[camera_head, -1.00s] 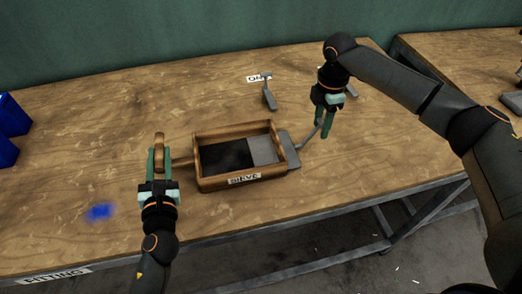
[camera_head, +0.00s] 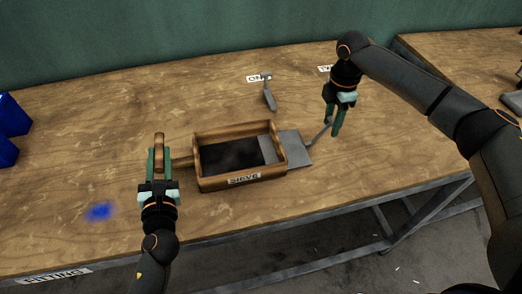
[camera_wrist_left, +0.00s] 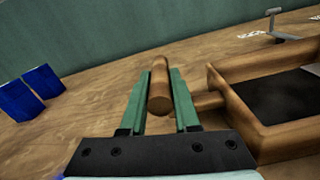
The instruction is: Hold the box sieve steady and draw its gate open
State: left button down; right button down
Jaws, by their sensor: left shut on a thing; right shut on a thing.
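The grey gate plate (camera_head: 292,150) sticks out through the sieve's right side, with a small part still inside the box. My left gripper (camera_head: 158,160) is shut on the sieve's wooden handle (camera_wrist_left: 160,85) at the box's left.
Blue boxes (camera_head: 8,130) stand at the left edge. A grey T-shaped tool (camera_head: 269,97) stands behind the sieve by a white label. A blue patch (camera_head: 99,211) lies at front left. The table's front edge is near; bare wood surrounds the sieve.

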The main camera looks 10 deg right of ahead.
pick_arm(q)
jog(key=shift+a, duration=0.15)
pick_arm(e)
jog(key=c, duration=0.9)
grip_release()
jog(key=shift+d, duration=0.3)
jog(key=o, duration=0.6)
jog(key=shift+a, duration=0.15)
pick_arm(q)
jog(key=shift+d, duration=0.2)
jog(key=c, duration=0.6)
grip_release()
pick_arm(e)
notch_tip(320, 180, up, 12)
pick_arm(q)
jog(key=shift+o, duration=0.2)
